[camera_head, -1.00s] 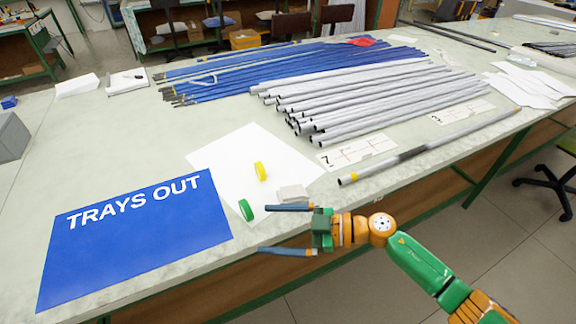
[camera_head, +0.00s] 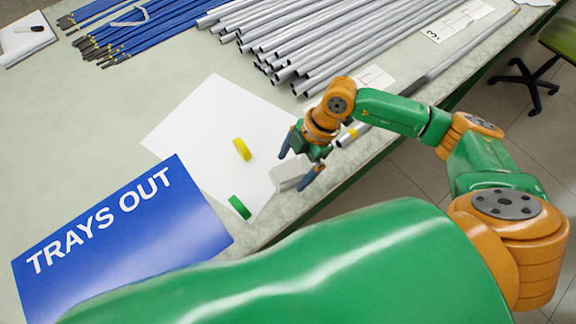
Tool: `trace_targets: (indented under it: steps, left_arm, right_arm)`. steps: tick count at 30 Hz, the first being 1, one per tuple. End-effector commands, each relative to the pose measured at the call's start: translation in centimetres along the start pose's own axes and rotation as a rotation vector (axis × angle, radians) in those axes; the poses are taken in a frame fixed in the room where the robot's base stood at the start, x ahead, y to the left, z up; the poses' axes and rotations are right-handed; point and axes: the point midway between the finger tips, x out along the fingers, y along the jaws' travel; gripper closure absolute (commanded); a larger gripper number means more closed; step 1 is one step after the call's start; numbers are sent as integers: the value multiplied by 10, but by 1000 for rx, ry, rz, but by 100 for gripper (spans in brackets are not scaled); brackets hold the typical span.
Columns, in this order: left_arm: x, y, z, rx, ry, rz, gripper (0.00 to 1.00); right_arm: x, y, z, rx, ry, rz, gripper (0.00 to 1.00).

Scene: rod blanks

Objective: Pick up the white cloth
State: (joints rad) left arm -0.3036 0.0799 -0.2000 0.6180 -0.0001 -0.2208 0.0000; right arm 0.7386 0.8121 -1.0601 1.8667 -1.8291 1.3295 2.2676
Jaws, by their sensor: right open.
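The white cloth (camera_head: 285,175) is a small folded off-white piece near the table's front edge, at the corner of a large white sheet (camera_head: 205,125). My right gripper (camera_head: 298,162) is open and points down over the cloth. One finger is at the cloth's upper left side and the other at its right side, and the gripper hides part of it. I cannot tell whether the fingers touch the cloth. My left gripper is out of view.
A blue TRAYS OUT sign (camera_head: 120,245) lies at left. Grey rods (camera_head: 330,35) and blue rods (camera_head: 150,30) lie behind. A single rod (camera_head: 440,68) runs along the front edge.

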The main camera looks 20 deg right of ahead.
Motion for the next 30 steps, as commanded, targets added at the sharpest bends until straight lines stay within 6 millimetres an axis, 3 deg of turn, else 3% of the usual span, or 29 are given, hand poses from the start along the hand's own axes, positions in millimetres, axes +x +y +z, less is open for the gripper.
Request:
trace_targets:
  steps: [3, 9, 11, 18, 19, 26, 30]
  left_arm:
    - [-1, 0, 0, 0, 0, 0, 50]
    - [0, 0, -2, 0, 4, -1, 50]
    - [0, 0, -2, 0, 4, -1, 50]
    - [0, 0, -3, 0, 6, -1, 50]
    - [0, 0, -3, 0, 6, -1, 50]
    - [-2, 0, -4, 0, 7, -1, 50]
    - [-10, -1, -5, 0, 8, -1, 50]
  right_arm:
    - [14, 0, 0, 0, 1, 0, 0]
    - [16, 0, 0, -1, 2, 2, 0]
    - [16, 0, 0, -1, 2, 2, 14]
    - [15, 0, 0, -1, 3, 2, 78]
    - [15, 0, 0, -1, 3, 2, 82]
    - [14, 1, 0, -1, 3, 2, 83]
    - [3, 3, 0, 0, 2, 3, 83]
